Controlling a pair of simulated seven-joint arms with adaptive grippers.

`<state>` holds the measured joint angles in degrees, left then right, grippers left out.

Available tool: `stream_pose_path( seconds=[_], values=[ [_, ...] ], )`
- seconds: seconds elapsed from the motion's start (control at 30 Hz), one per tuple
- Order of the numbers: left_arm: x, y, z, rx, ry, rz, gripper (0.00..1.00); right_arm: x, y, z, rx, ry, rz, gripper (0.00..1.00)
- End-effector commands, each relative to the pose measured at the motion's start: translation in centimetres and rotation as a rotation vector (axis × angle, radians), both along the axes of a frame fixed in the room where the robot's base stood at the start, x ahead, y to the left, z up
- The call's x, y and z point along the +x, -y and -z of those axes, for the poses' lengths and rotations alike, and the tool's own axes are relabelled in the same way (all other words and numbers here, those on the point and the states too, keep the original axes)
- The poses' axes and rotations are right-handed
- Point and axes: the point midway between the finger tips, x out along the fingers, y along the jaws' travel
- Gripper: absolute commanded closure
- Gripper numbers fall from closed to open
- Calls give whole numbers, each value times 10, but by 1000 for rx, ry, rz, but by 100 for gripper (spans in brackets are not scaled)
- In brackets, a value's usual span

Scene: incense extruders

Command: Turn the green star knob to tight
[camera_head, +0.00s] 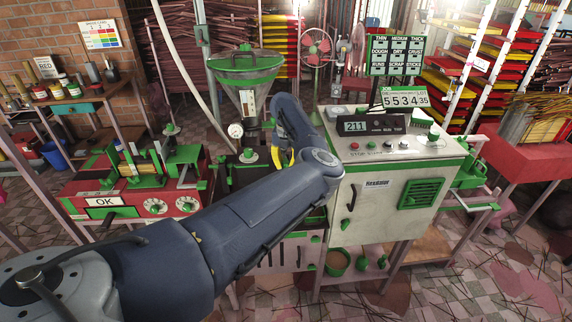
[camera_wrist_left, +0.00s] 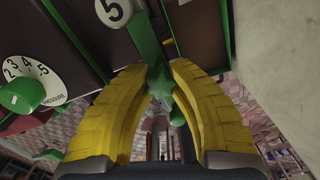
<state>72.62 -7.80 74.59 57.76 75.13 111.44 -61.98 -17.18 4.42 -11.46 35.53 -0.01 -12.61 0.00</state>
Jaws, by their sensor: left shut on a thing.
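The green star knob (camera_wrist_left: 178,97) shows in the left wrist view between the yellow fingertips, at the end of a green bar (camera_wrist_left: 148,40). My left gripper (camera_wrist_left: 170,82) is shut on it, one finger on each side. My right gripper is in neither view.
A white numbered dial with a green knob (camera_wrist_left: 22,95) is left of the fingers in the wrist view. The light control cabinet (camera_head: 390,190) stands close on the right, below the hopper's (camera_head: 243,66) right side.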

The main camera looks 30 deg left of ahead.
Motion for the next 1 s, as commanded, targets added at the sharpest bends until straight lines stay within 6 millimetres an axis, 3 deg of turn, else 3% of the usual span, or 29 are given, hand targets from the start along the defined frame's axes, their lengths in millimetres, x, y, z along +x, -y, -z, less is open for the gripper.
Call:
stream_pose_path(
  seconds=[0.2,0.23,0.5,0.8,1.0],
  values=[
    [1,-1,-2,2,3,1,100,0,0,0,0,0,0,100],
    [1,-1,-2,2,3,1,77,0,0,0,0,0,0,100],
    [0,-1,-1,2,1,0,48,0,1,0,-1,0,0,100],
    [1,0,-3,0,1,-1,48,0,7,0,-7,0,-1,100],
    [1,0,-26,1,4,-2,48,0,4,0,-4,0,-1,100]
  ],
)
